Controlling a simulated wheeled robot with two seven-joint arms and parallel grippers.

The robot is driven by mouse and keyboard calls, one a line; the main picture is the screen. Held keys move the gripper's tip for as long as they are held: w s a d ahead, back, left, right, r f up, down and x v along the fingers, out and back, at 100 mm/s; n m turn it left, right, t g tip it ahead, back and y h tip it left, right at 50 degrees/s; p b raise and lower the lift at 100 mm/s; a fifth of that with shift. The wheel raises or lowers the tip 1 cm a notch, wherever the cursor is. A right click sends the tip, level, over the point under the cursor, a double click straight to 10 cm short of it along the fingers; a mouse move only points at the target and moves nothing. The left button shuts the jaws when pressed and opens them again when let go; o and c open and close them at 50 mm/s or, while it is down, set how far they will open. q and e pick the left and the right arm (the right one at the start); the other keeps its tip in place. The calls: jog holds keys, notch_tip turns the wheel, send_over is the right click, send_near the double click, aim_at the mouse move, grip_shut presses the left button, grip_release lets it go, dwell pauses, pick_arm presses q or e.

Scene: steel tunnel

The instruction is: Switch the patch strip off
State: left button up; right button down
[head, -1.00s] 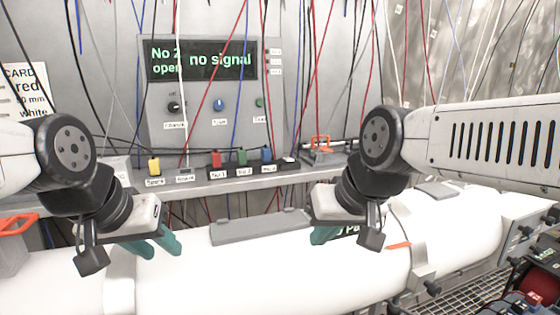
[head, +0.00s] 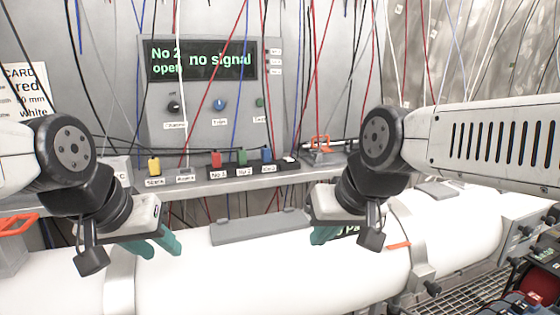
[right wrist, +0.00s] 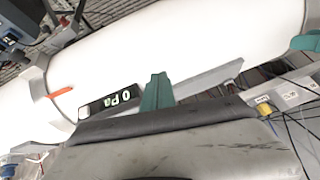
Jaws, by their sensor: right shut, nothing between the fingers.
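The patch strip (head: 217,174) is a dark bar on the grey shelf, with red (head: 216,159), green (head: 241,157) and blue (head: 266,154) plugs labelled No 1 to No 3. A small white-topped part (head: 289,160) is at its right end; whether it is a switch, and its position, is too small to tell. My right gripper (head: 324,235) is shut and empty, in front of and below the strip's right side. Its teal fingers (right wrist: 156,92) also show in the right wrist view. My left gripper (head: 160,246) hangs front-left of the strip, its teal fingers apart and empty.
A display (head: 202,60) reads "No 2 open" and "no signal", above knobs. Yellow plug (head: 154,166) stands left of the strip. Many cables hang in front of the wall. A large white pipe (head: 260,275) runs below the shelf; its gauge (right wrist: 110,102) reads "0 Pa".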

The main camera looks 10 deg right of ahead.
jog(key=shift+w, duration=0.1)
notch_tip(320, 180, up, 15)
jog(key=m+t, duration=0.1)
jog(key=m, duration=0.5)
send_over(289, 159)
jog(key=w, duration=0.2)
jog(key=shift+f, duration=0.15)
jog(key=shift+f, duration=0.15)
jog(key=shift+s+d+f, duration=0.1)
jog(key=shift+s+f, duration=0.1)
jog(key=shift+f, duration=1.2)
jog(key=shift+s+a+f, duration=0.1)
jog(key=shift+s+f, duration=0.15)
jog(key=shift+f, duration=1.2)
jog(key=shift+s+d+f, duration=0.1)
jog(key=shift+s+f, duration=0.1)
jog(key=shift+f, duration=1.2)
jog(key=shift+f, duration=0.1)
jog(key=shift+f, duration=0.25)
